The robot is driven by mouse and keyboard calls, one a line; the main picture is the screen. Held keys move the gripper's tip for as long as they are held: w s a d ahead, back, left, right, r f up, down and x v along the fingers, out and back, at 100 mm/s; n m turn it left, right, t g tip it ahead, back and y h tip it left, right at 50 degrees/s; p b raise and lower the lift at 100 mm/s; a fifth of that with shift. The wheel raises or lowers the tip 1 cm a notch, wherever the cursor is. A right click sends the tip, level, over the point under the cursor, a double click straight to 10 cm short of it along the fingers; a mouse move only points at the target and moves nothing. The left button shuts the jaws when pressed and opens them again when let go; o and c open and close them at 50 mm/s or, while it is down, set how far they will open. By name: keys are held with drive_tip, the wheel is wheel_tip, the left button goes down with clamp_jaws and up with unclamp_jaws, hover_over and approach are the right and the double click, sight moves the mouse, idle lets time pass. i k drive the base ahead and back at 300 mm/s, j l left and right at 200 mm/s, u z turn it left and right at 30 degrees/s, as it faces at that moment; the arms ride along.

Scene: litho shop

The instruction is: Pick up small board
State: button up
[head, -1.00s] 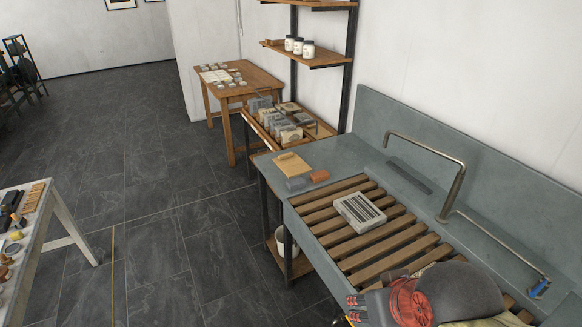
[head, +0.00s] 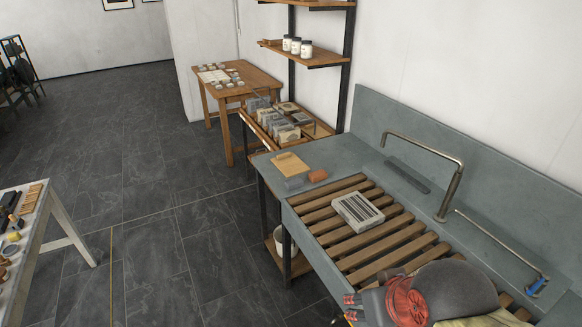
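The small board (head: 290,163) is a thin, light tan wooden piece. It lies flat on the grey counter at the left end of the sink unit, in the head view. My arm shows at the bottom right, over the near part of the slatted rack. Dark and red pieces at its left end may be my gripper (head: 352,306), but the fingers are not clear. The board is well beyond my arm, with a clear gap between them, and nothing touches it from above.
A striped stone slab (head: 357,211) rests on the wooden slats (head: 395,251). A bent metal pipe (head: 452,180) rises at the right. Open floor (head: 160,270) lies left of the sink.

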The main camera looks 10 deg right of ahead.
sight(287, 162)
drive_tip(key=i+j+u, duration=0.3)
drive_tip(key=j, duration=0.3)
drive_tip(key=i+j+u, duration=0.25)
drive_tip(key=i+j, duration=0.25)
drive_tip(key=i+j+z, duration=0.2)
drive_tip(key=i, duration=0.3)
drive_tip(key=i+z, duration=0.15)
drive_tip(key=i, duration=0.4)
drive_tip(key=i+j+z, duration=0.2)
drive_tip(key=i, duration=0.3)
drive_tip(key=i+j+z, duration=0.15)
drive_tip(key=i+j, duration=0.2)
drive_tip(key=i+z, duration=0.3)
drive_tip(key=i, duration=0.3)
drive_tip(key=i+z, duration=0.3)
drive_tip(key=i, duration=0.25)
